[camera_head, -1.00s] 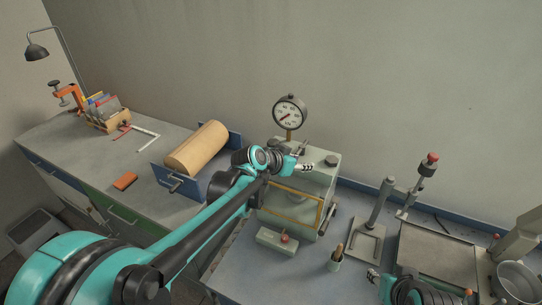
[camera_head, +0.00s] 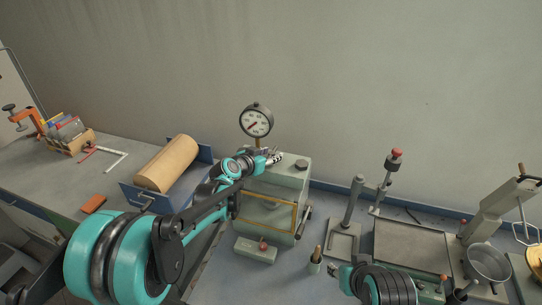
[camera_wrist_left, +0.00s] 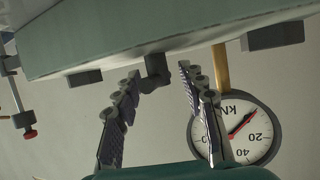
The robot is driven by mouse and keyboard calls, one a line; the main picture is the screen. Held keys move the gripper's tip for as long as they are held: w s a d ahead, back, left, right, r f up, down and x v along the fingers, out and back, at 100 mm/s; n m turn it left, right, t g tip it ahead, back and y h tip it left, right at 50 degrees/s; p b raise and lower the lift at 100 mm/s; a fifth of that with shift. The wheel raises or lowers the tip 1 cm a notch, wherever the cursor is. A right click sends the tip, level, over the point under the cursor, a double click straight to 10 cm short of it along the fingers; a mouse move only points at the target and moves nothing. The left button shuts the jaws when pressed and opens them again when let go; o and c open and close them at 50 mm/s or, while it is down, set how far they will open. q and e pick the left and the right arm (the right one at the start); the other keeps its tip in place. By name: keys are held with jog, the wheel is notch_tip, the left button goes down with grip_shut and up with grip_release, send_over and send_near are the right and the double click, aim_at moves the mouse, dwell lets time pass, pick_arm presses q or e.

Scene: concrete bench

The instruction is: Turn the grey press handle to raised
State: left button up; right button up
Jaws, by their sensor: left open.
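The grey-green press (camera_head: 267,217) stands on the bench in the middle of the head view, with a round dial gauge (camera_head: 256,121) behind its top. My left gripper (camera_head: 277,158) is over the back of the press top, just below the gauge. In the left wrist view, which is upside down, the left gripper (camera_wrist_left: 155,105) is open. A short dark grey stub (camera_wrist_left: 157,70), possibly the press handle, lies between its fingers near the press body (camera_wrist_left: 150,35); contact cannot be told. My right gripper (camera_head: 340,271) is low in the head view, its opening unclear.
A red-knobbed lever (camera_head: 394,160) and a stand (camera_head: 350,215) are right of the press. A small box with a red knob (camera_head: 256,250) and a cup (camera_head: 315,262) stand in front. A tan roll (camera_head: 167,163) lies to the left. Bare wall is behind.

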pick_arm(q)
jog(key=shift+w+d+f, duration=0.25)
jog(key=shift+w, duration=0.2)
grip_shut()
jog(key=shift+n+t+y, duration=0.4)
jog(key=shift+n+y, duration=0.1)
jog(key=shift+y, duration=0.2)
jog(key=shift+d+n+t+y+b, duration=0.15)
jog(key=shift+n+t+y, duration=0.15)
jog(key=shift+n+y, duration=0.45)
jog(key=shift+n+t+y+b, duration=0.15)
jog(key=shift+n+t+y, duration=0.15)
jog(key=shift+n+y, duration=0.4)
jog(key=n+y, duration=0.4)
jog(key=y, duration=0.1)
jog(key=shift+n+y, duration=0.25)
jog(key=shift+n, duration=0.1)
jog(key=n+g+y, duration=0.2)
jog(key=n+y, duration=0.2)
jog(key=shift+y, duration=0.3)
jog(key=shift+n+g+y, duration=1)
jog(key=shift+n+y, duration=0.1)
jog(key=shift+n, duration=0.3)
jog(key=shift+s, duration=0.1)
